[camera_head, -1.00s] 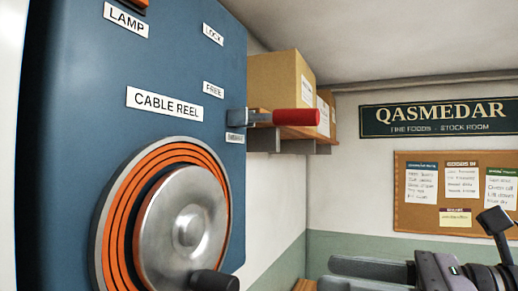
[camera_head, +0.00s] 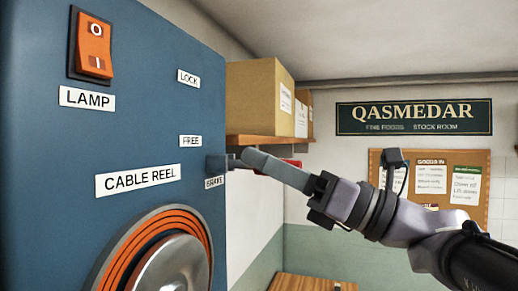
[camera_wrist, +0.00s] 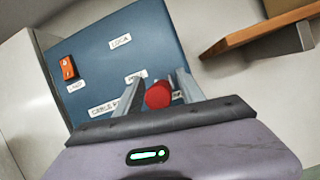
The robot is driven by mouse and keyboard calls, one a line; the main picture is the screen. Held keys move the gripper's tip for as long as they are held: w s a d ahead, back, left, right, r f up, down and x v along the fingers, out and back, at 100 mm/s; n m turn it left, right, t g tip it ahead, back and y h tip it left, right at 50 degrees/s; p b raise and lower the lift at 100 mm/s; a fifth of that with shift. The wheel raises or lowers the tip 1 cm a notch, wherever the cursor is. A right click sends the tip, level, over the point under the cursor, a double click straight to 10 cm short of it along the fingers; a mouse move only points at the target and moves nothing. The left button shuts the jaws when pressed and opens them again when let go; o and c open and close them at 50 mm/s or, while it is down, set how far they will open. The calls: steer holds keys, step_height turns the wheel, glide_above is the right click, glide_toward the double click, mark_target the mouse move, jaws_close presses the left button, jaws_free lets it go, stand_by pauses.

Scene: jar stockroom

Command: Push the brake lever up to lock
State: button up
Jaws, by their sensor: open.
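The brake lever has a red handle, which shows end-on in the wrist view (camera_wrist: 158,95). In the head view only a sliver of the red handle (camera_head: 292,163) shows behind my gripper (camera_head: 245,157). The lever sits at the right edge of the blue panel (camera_head: 140,75), by the BRAKE label (camera_head: 214,182) and near the height of the FREE label (camera_head: 190,141). The LOCK label (camera_head: 189,78) is higher up. My gripper is open, with a finger on each side of the red handle in the wrist view. I cannot tell whether the fingers touch it.
An orange lamp switch (camera_head: 95,45) is at the panel's upper left. The cable reel (camera_head: 165,255) is below the lever. A wooden shelf (camera_head: 262,140) with cardboard boxes (camera_head: 260,95) is just behind, close to my gripper. Wall space above the lever on the panel is clear.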

steer(key=shift+w+a+r, duration=0.15)
steer(key=shift+w+a, duration=0.15)
steer(key=shift+a, duration=0.25)
steer(key=shift+d, duration=0.1)
jaws_close()
stand_by(0.9)
